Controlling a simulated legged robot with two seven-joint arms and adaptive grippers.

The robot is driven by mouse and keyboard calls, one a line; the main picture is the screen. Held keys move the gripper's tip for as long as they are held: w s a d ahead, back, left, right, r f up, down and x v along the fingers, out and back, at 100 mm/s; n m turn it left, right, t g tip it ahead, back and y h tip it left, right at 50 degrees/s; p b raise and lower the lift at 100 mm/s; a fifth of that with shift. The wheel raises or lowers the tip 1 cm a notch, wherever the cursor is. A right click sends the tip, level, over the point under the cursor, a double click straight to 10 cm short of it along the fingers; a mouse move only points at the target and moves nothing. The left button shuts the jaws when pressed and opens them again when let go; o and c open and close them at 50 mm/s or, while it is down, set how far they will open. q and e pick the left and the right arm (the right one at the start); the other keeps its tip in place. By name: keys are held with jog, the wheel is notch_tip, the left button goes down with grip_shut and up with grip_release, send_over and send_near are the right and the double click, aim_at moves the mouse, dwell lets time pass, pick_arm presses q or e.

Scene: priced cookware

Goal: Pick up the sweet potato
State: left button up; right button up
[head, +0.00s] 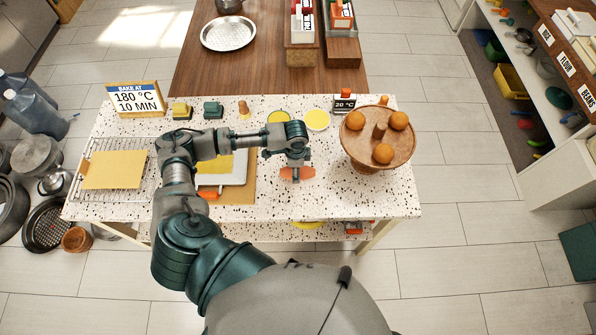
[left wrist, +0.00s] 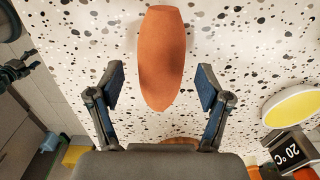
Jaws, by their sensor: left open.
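The sweet potato (left wrist: 161,50) is an orange-brown tapered piece lying on the white speckled counter (head: 350,200). In the head view the sweet potato (head: 309,173) shows on both sides of my left gripper (head: 297,172), which hangs over it. In the left wrist view my left gripper (left wrist: 161,82) is open, with one dark finger on each side of the potato's narrower end. A gap shows on both sides, and neither finger appears to touch it. The head view hides the potato's middle.
A footed bowl (head: 375,158) with several oranges stands right of the gripper. A yellow disc (head: 317,120) and a 20 °C display (head: 345,103) are behind. A white tray on a board (head: 238,190) lies left, partly under my arm.

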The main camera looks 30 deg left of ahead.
pick_arm(q)
jog(key=shift+a+f, duration=0.15)
jog(key=shift+f, duration=0.95)
jog(key=c, duration=1.3)
jog(key=shift+w+r, duration=0.1)
jog(key=shift+c, duration=0.5)
